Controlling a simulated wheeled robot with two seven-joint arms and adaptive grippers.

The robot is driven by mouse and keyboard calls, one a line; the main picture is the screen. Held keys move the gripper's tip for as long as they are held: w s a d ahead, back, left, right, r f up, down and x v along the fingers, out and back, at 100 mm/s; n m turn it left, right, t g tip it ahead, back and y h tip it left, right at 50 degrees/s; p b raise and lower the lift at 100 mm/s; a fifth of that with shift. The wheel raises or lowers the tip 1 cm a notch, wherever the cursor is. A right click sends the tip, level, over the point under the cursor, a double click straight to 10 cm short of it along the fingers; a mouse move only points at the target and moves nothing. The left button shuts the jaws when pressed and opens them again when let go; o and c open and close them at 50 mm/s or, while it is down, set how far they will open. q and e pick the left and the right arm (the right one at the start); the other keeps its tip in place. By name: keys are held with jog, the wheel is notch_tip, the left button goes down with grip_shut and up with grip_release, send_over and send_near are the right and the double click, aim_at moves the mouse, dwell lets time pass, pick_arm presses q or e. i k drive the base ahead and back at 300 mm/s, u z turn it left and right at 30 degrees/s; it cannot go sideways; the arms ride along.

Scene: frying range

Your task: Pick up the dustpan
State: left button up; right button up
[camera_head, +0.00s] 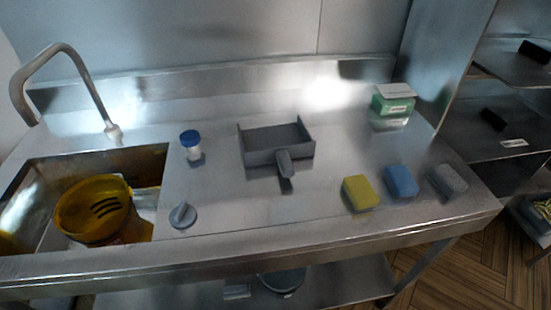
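A dark grey dustpan (274,140) lies on the steel counter near the middle of the head view. Its open tray has raised walls at the sides, and its short handle (284,164) points toward the counter's front edge. Nothing lies in it that I can see, and nothing touches it. Neither my left nor my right gripper shows in the head view.
The steel counter (255,215) is clear in front of the dustpan. A white bottle with a blue cap (191,146) stands left of it. Sponges, yellow (360,192), blue (401,181) and grey (448,180), lie right. A sink with a yellow bucket (95,208) is left; a green box (393,104) stands behind right.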

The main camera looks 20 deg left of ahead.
aim_at(281, 143)
jog(key=u, duration=0.05)
jog(key=k, duration=1.05)
jog(key=z, duration=0.7)
jog(key=i, duration=0.75)
jog(key=z, duration=0.6)
jog(key=i, duration=0.7)
jog(key=u, duration=0.8)
jog(key=i, duration=0.9)
jog(key=u, duration=0.95)
